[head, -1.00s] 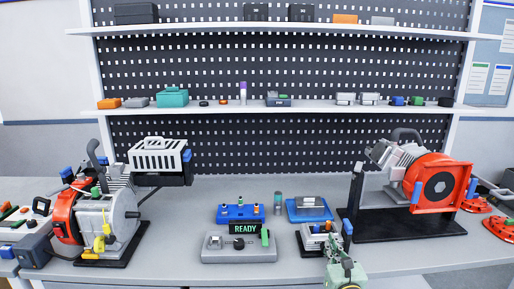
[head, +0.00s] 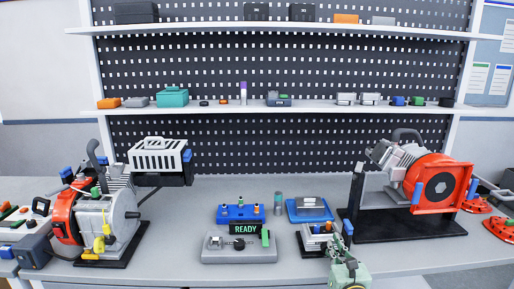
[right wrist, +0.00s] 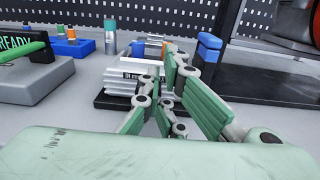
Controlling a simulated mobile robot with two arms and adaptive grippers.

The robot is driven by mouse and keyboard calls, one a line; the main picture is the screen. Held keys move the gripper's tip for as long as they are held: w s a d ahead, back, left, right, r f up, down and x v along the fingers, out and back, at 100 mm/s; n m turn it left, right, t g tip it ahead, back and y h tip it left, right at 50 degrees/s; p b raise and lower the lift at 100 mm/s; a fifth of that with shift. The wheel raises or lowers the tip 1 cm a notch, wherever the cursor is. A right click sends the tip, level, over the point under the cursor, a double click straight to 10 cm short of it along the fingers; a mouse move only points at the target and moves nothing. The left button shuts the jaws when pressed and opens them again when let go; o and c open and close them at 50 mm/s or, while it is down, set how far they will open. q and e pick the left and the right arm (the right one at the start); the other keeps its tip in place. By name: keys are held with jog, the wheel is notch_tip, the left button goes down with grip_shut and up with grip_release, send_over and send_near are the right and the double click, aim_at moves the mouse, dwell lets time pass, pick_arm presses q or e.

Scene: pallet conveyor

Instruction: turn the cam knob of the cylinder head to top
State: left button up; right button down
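The small silver finned cylinder head (head: 316,238) sits on a black base in the middle right of the bench. It also shows in the right wrist view (right wrist: 118,84), partly behind my fingers. Small blue and orange parts show at its top; I cannot make out which part is the cam knob or where it points. My right gripper (head: 341,243) is in front of its right side, with green-padded, jointed fingers (right wrist: 166,80). The fingers overlap in view, so their opening is unclear, and nothing is seen held. My left gripper is out of view.
A grey box with a READY display (head: 240,249) stands to the left. Behind are a blue tray with pegs (head: 231,213) and another blue tray (head: 309,214). A red engine on a black stand (head: 390,227) is at right; another engine (head: 93,217) is at left.

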jog(key=shift+s+d+f+p, duration=0.2)
jog(key=shift+d+p, duration=0.1)
jog(key=shift+p, duration=0.1)
jog(key=shift+s+d, duration=0.1)
jog(key=shift+s, duration=0.45)
jog(key=s, duration=0.1)
jog(key=s+p, duration=0.1)
jog(key=s, duration=0.2)
jog(key=shift+s+r, duration=0.3)
